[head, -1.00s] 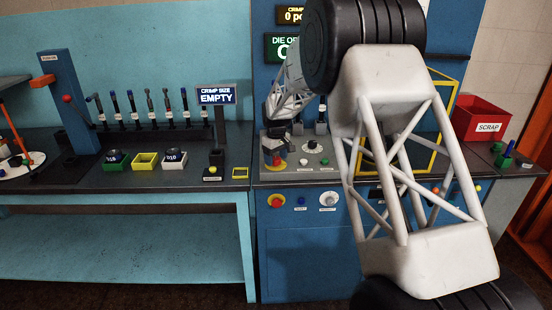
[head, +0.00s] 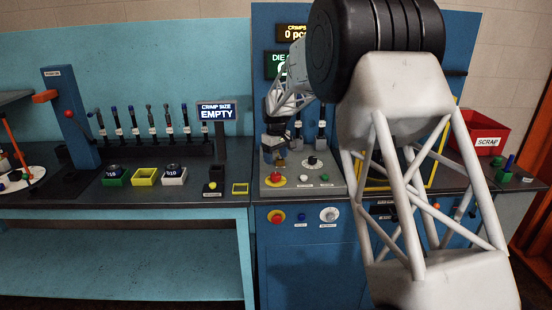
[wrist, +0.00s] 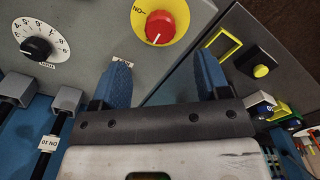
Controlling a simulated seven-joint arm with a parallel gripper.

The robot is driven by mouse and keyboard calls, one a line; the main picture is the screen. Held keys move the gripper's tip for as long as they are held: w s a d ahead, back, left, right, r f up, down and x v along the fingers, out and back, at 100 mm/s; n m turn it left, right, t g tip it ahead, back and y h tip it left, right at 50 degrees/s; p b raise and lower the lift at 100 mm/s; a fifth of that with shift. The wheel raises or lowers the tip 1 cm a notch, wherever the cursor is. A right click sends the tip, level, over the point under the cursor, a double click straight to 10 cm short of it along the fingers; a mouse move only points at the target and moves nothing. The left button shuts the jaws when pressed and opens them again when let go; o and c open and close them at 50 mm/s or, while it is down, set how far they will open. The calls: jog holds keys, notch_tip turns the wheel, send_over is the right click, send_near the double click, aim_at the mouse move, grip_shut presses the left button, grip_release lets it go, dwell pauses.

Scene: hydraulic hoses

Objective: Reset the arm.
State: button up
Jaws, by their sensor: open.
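My gripper (wrist: 163,85) is open in the wrist view, with its two blue fingers apart and nothing between them. It hangs above the machine's grey control panel (wrist: 90,25). A dial (wrist: 38,46) with a black knob is at the upper left. In the head view my gripper (head: 277,150) is small and partly hidden by my own arm, close above the panel and the red knob (head: 275,178).
In the head view, several hose ends stand in a rack (head: 150,148) on the bench. Green, yellow and white bins (head: 145,177) sit before it. A sign (head: 217,111) reads "CRIMP SIZE EMPTY". A red scrap bin (head: 482,138) stands at the right. My arm hides part of the machine.

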jog(key=s+d+r+m, duration=0.1)
jog(key=s+d+r, duration=0.3)
jog(key=s, duration=0.6)
jog(key=s+d+r+m+t, duration=0.1)
jog(key=s+d+r+m, duration=0.1)
jog(key=s+r, duration=0.6)
jog(key=s+d+r+m, duration=0.1)
jog(key=s+d+r, duration=0.2)
jog(key=s, duration=0.9)
jog(key=s+d+f+m, duration=0.2)
jog(key=s, duration=1.3)
jog(key=s+d+f+m+t, duration=0.1)
jog(key=s+d+f+m, duration=0.1)
jog(key=s, duration=1.4)
jog(key=shift+d+f+t, duration=0.3)
jog(key=shift+d+f, duration=0.05)
jog(key=shift+d, duration=0.05)
jog(key=shift+w, duration=0.1)
